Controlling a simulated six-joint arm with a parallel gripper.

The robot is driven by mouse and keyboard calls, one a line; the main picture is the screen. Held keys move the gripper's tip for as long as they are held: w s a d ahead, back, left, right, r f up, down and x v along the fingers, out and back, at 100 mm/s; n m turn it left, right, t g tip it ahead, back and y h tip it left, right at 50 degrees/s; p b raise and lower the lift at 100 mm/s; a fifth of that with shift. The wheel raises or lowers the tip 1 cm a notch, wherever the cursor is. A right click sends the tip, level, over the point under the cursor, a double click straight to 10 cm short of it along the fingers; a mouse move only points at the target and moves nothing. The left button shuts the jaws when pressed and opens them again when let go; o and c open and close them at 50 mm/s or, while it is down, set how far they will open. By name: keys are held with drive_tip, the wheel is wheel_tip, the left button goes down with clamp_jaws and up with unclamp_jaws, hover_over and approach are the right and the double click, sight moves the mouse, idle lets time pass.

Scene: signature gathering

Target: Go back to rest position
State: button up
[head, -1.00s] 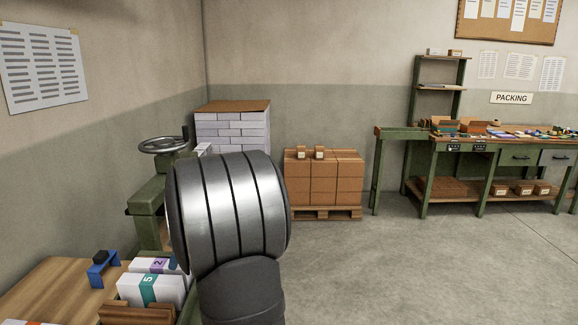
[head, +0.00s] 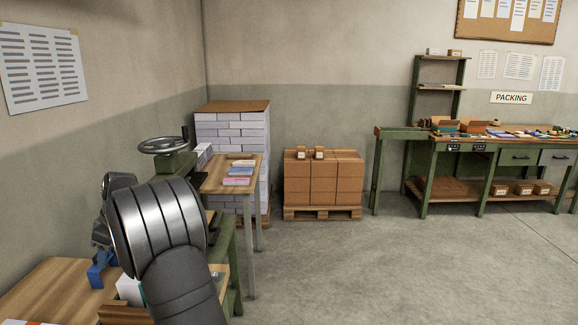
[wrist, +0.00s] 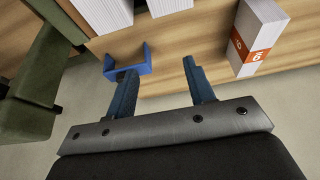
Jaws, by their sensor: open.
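My gripper (wrist: 159,66) is open and empty in the wrist view, its two dark blue fingers apart over a wooden table (wrist: 180,74). A blue bracket (wrist: 130,66) sits by the table edge at the left fingertip; I cannot tell whether they touch. A white block with an orange band marked 6 (wrist: 258,38) stands right of the fingers. In the head view, the gripper end is partly hidden behind my silver arm link, above the blue bracket (head: 100,273) on the wooden table (head: 55,290).
A green press with a handwheel (head: 163,146) stands behind my arm. Beyond it, a small table (head: 215,186) holds several coloured stacks. Cartons (head: 323,180) stand on a pallet, and a green packing bench (head: 480,150) is at right. The middle floor is clear.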

drive_tip(key=s+a+f, duration=0.1)
drive_tip(key=s+a, duration=0.1)
drive_tip(key=a, duration=0.4)
drive_tip(key=s+a+f, duration=0.2)
drive_tip(key=s+a, duration=0.1)
drive_tip(key=a, duration=0.4)
wheel_tip(320, 180, down, 5)
drive_tip(key=shift+w+a+r, duration=0.1)
drive_tip(key=shift+a, duration=0.05)
drive_tip(key=shift+f, duration=0.8)
